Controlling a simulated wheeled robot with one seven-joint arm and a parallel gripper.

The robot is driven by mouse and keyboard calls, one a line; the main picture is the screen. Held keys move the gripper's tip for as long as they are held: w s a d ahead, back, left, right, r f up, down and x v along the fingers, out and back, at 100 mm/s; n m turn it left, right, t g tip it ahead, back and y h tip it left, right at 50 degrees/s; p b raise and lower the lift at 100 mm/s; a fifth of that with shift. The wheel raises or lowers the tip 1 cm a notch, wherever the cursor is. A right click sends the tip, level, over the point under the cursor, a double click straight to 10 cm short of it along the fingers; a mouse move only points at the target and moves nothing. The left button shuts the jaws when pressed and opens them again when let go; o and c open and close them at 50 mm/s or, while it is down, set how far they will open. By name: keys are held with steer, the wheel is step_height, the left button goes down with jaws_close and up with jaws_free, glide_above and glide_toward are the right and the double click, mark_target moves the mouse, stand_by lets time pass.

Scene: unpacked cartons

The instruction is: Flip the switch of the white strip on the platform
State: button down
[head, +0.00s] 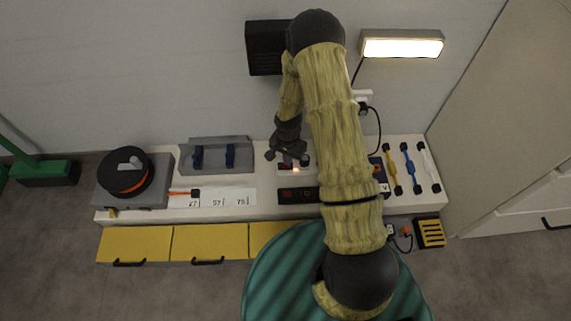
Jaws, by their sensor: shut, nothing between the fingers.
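A white strip (283,171) lies on the pale platform (160,214), near its middle and largely hidden by my arm and gripper. A small reddish glow shows on it just below the gripper; the switch's exact position cannot be made out. My gripper (288,160) is shut and empty, pointing down over the strip. I cannot tell whether it touches it. A black strip (311,195) with red parts lies in front of the white one, partly behind my arm.
A black-and-orange reel (126,174) stands on the left, beside a grey holder (216,154) with blue parts. A flat numbered scale (227,197) lies left of the black strip. Yellow, blue and white bars (407,167) lie on the right. A lit lamp (402,46) is on the wall.

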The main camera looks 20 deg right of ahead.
steer(key=shift+f, duration=0.45)
stand_by(0.3)
steer(key=shift+r+p, duration=3.2)
steer(key=shift+r, duration=0.3)
steer(key=s+r+n+t+p, duration=0.15)
steer(key=r+p, duration=0.25)
steer(key=r, duration=0.9)
steer(key=s+r+n+p, duration=0.3)
steer(key=r+p, duration=0.2)
steer(key=r, duration=0.9)
steer(key=s+r+n+t+p, duration=0.15)
steer(key=s+r+p, duration=0.35)
steer(key=r, duration=0.5)
steer(key=s+r+n+p, duration=0.25)
steer(key=s+r, duration=0.35)
steer(key=r, duration=0.3)
step_height(320, 180, up, 37)
steer(key=p, duration=3.7)
steer(key=shift+p, duration=0.35)
